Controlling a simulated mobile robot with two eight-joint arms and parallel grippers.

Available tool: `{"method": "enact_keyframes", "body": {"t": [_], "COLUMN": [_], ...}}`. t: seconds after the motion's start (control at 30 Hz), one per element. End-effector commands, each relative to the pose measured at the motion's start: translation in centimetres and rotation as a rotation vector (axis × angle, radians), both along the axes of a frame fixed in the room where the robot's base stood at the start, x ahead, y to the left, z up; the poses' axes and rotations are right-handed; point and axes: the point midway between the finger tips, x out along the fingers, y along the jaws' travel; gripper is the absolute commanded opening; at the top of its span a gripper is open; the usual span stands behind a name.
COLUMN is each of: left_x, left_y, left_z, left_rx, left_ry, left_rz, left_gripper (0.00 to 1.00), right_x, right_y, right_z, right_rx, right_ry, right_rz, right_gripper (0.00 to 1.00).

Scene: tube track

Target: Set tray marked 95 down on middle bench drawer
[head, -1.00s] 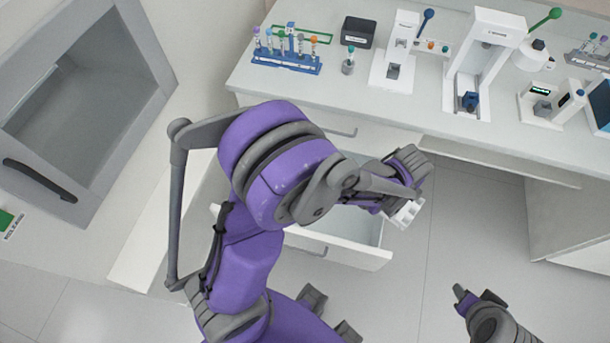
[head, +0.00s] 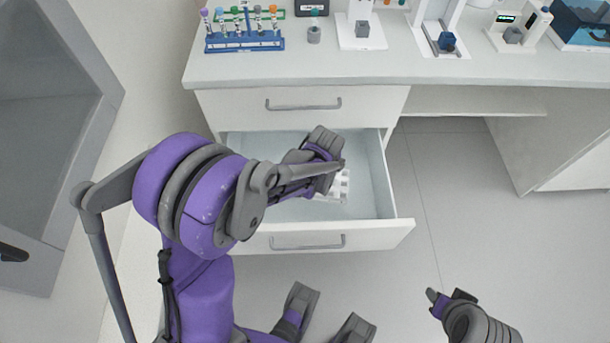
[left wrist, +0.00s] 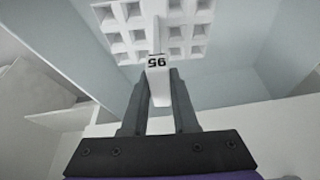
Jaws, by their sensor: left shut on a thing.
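The tray marked 95 (left wrist: 118,38) is white with rows of square holes. Its upright tab, labelled 95, is between the fingers of my left gripper (left wrist: 159,84), which is shut on it. In the head view the tray (head: 340,188) shows partly from under my left gripper (head: 328,165), inside the outline of the open middle bench drawer (head: 385,228). I cannot tell whether its underside touches the drawer floor. The drawer is pulled out and its visible floor is bare. My right gripper (head: 437,302) is low at the right, apart from the bench; its jaw state is unclear.
A closed drawer (head: 300,104) is above the open one. A grey-framed cabinet (head: 60,150) stands at the left. Floor right of the drawer is clear.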

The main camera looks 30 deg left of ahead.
Motion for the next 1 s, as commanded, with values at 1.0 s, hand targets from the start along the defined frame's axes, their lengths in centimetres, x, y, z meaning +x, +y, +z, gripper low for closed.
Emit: {"method": "enact_keyframes", "body": {"t": [1.0], "left_x": [0.3], "left_y": [6.8], "left_z": [-10.6], "left_rx": [0.008], "left_ry": [-0.007], "left_rz": [0.172], "left_gripper": [0.00], "right_x": [0.7], "right_y": [0.0], "right_z": [-10.8], "right_rx": [0.000], "right_ry": [0.036], "right_rz": [0.000], "right_gripper": [0.44]}}
